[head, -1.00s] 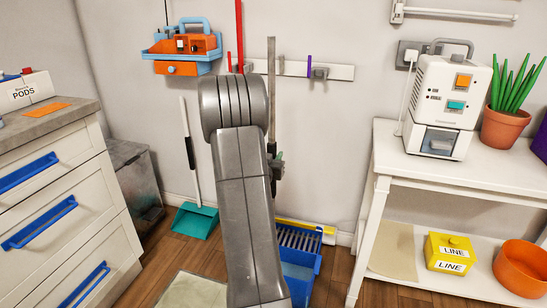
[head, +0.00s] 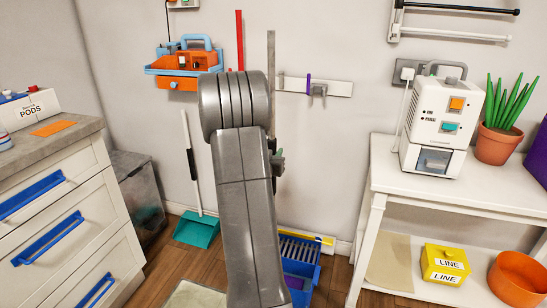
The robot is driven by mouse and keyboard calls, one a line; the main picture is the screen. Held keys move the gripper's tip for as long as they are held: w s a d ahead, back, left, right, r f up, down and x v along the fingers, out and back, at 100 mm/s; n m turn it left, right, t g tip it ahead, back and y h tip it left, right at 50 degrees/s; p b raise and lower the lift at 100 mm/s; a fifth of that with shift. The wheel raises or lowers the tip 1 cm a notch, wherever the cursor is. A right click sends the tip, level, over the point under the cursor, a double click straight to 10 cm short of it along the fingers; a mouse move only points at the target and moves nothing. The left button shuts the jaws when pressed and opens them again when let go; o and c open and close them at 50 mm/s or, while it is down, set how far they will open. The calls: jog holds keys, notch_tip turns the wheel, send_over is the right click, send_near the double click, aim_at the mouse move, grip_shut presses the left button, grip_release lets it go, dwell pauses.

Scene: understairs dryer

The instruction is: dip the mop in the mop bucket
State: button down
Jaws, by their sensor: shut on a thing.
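The mop's long grey-brown handle (head: 271,70) stands upright in the head view, just right of my arm. My gripper (head: 277,160) is mostly hidden behind my own grey arm and is shut on this handle. The mop's lower end and head are hidden behind my arm. The blue mop bucket (head: 303,268) with its slatted top stands on the floor below and slightly right of my gripper, partly covered by my arm. I cannot tell whether the mop touches it.
A teal dustpan (head: 196,230) stands left of my arm. A wall rail (head: 335,88) and an orange-blue caddy (head: 182,68) hang behind. Drawers (head: 60,215) flank the left, a white table (head: 460,190) the right. A yellow-edged item (head: 328,241) lies behind the bucket.

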aim_at(274, 102)
notch_tip(274, 102, up, 18)
jog(key=p, duration=1.2)
jog(key=shift+f+p, duration=0.25)
jog(key=shift+p, duration=0.05)
jog(key=shift+f, duration=0.1)
